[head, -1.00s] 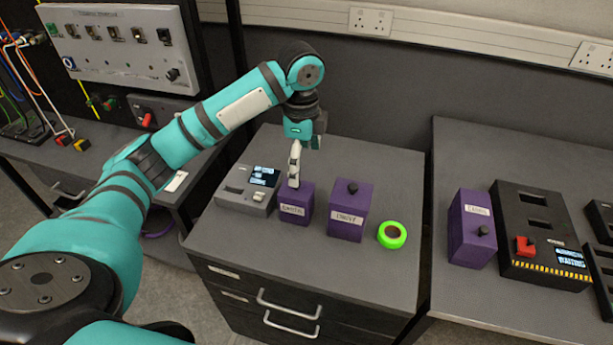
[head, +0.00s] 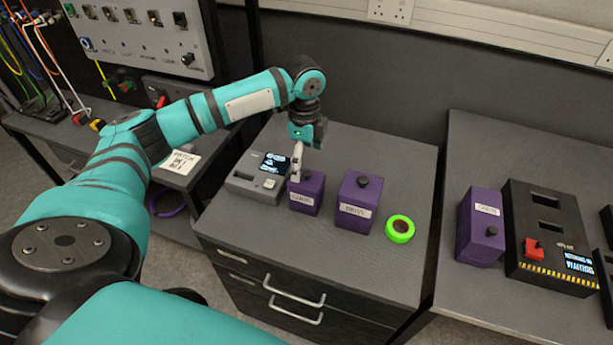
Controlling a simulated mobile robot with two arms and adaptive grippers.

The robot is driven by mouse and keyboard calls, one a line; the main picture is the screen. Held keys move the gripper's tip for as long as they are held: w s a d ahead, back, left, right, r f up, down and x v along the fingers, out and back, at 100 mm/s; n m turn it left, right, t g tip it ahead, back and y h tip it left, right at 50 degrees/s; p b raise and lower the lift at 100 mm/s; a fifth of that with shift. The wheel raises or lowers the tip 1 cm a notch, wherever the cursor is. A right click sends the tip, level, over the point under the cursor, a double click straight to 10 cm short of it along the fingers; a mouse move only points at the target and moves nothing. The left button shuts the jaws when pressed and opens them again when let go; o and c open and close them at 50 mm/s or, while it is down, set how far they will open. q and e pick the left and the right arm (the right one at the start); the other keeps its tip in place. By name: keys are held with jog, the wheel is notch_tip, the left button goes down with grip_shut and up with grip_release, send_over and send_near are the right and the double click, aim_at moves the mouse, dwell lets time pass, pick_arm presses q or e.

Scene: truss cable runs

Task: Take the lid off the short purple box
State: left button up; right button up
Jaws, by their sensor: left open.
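The short purple box (head: 305,195) stands on the grey top of a drawer cabinet, with a white label on its front. A taller purple box (head: 356,200) with a black knob stands to the right. My right gripper is not in view.
A grey device with a screen (head: 258,178) stands just left of the short box. A green tape roll (head: 400,228) lies right of the taller box. Another purple box (head: 480,226) and a black panel (head: 548,238) stand on the right bench. The cabinet's front top is clear.

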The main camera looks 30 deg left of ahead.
aim_at(305, 171)
pick_arm(q)
notch_tip(305, 171, down, 5)
jog(key=shift+f+p, duration=0.15)
jog(key=shift+p, duration=0.55)
jog(key=c, duration=1.2)
